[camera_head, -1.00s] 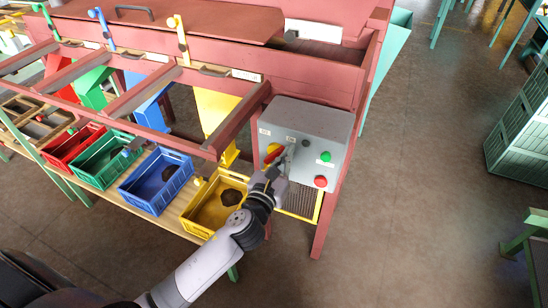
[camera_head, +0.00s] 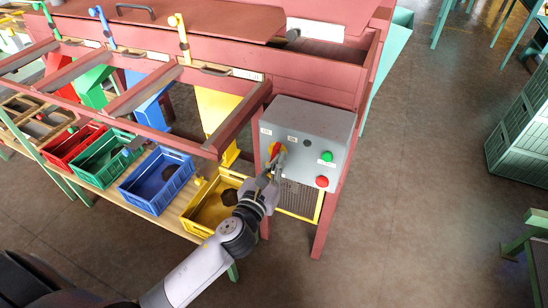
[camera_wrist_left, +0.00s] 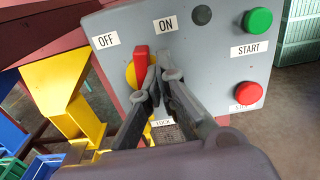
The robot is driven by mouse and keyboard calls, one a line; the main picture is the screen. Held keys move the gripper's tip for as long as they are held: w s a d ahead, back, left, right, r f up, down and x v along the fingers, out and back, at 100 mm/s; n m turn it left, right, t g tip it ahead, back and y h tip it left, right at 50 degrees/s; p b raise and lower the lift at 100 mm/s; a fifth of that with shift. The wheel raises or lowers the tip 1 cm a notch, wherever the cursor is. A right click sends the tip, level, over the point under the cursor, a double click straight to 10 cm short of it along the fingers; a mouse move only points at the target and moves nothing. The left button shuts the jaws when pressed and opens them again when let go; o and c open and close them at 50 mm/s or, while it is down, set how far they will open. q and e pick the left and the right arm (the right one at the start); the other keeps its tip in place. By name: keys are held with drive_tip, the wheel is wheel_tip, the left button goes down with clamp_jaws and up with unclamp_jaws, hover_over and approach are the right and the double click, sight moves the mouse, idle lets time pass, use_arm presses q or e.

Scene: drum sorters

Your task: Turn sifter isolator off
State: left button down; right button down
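The sifter isolator (camera_head: 276,149) is a red handle on a yellow disc, on a grey control box (camera_head: 313,128). In the left wrist view the red handle (camera_wrist_left: 141,66) points nearly straight up, between the OFF label (camera_wrist_left: 105,40) and the ON label (camera_wrist_left: 168,24). My left gripper (camera_wrist_left: 161,74) is just right of the handle's lower part, its fingertips close together with a narrow gap showing the panel. The near finger partly covers the disc; I cannot tell whether it touches the handle. It also shows in the head view (camera_head: 272,167). My right gripper is out of view.
A green button (camera_wrist_left: 257,21) and a red button (camera_wrist_left: 249,93) sit right of the isolator. A yellow bin (camera_head: 205,215) and a yellow chute (camera_head: 217,115) are close on the left. Open floor lies right of the box.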

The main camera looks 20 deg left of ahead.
use_arm(q)
drive_tip(key=s, duration=0.1)
drive_tip(key=s+r, duration=0.1)
drive_tip(key=s, duration=0.1)
drive_tip(key=s+d, duration=0.1)
drive_tip(key=s, duration=0.1)
drive_tip(key=shift+s+r, duration=0.1)
drive_tip(key=shift+r, duration=0.1)
drive_tip(key=shift+f, duration=0.1)
drive_tip(key=s+a+f+n+g, duration=0.1)
drive_tip(key=s+f+n+g, duration=0.3)
drive_tip(key=f, duration=0.7)
drive_tip(key=s+a+f+n+g, duration=0.15)
drive_tip(key=f+n, duration=0.35)
drive_tip(key=f, duration=0.6)
drive_tip(key=s+a+f+n+g, duration=0.25)
drive_tip(key=f+n, duration=0.25)
drive_tip(key=f, duration=0.7)
drive_tip(key=s+f+n+g, duration=0.4)
drive_tip(key=s+f+n, duration=0.5)
drive_tip(key=s+f, duration=0.45)
drive_tip(key=s+f+n+g, duration=0.2)
drive_tip(key=s+f+n, duration=0.2)
drive_tip(key=s, duration=0.6)
drive_tip(key=s+f+n+g, duration=0.2)
drive_tip(key=s+f+n, duration=0.2)
drive_tip(key=s+n, duration=0.3)
drive_tip(key=s, duration=0.3)
drive_tip(key=shift+a+g, duration=0.4)
